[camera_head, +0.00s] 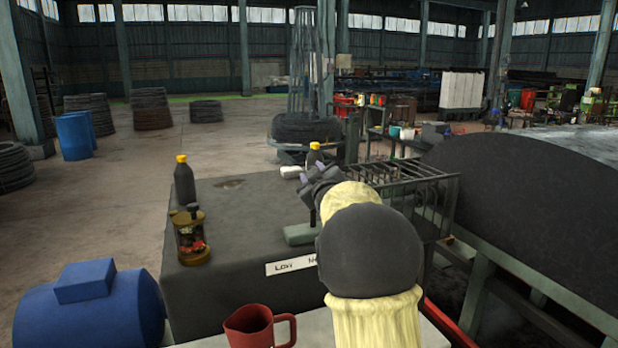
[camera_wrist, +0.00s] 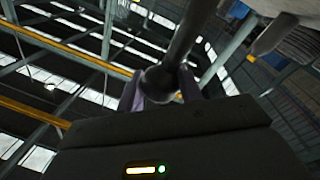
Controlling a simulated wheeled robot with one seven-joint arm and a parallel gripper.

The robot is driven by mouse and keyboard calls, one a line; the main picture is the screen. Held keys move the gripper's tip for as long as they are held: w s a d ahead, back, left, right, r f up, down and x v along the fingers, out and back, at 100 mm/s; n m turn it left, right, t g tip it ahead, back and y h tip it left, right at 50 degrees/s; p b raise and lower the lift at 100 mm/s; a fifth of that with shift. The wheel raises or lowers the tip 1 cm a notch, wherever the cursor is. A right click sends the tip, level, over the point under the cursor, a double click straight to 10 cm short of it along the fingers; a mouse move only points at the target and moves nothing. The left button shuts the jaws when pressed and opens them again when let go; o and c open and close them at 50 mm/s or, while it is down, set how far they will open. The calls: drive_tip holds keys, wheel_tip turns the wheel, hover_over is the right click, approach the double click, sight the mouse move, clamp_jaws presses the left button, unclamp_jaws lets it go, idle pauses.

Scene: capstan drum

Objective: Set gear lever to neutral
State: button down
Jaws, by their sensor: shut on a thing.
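The gear lever (camera_wrist: 188,38) is a dark rod with a rounded knob. In the wrist view the knob sits between the two fingers of my gripper (camera_wrist: 161,88), which are shut on it. In the head view my gripper (camera_head: 322,182) is over a grey-green lever base (camera_head: 300,234) on top of a dark cabinet (camera_head: 218,290). My arm and gripper hide most of the lever there. A white label strip (camera_head: 290,265) on the cabinet's front reads "LOW" and then "N"; my arm covers the rest. I cannot tell which position the lever stands in.
Two dark bottles with yellow caps (camera_head: 184,180) (camera_head: 314,155) and an amber jar (camera_head: 191,236) stand on the cabinet. A red mug (camera_head: 260,327) is in front, a blue motor (camera_head: 90,308) at left. A metal rack (camera_head: 410,184) and large dark drum (camera_head: 520,200) are at right.

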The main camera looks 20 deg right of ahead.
drive_tip(key=shift+f, duration=0.15)
drive_tip(key=c, duration=0.9)
unclamp_jaws()
drive_tip(key=shift+c, duration=0.2)
drive_tip(key=shift+s, duration=0.15)
drive_tip(key=s+a+b, duration=0.2)
drive_tip(key=s+b, duration=0.3)
drive_tip(key=s, duration=1.2)
drive_tip(key=shift+f+b, duration=0.35)
drive_tip(key=shift+f, duration=0.1)
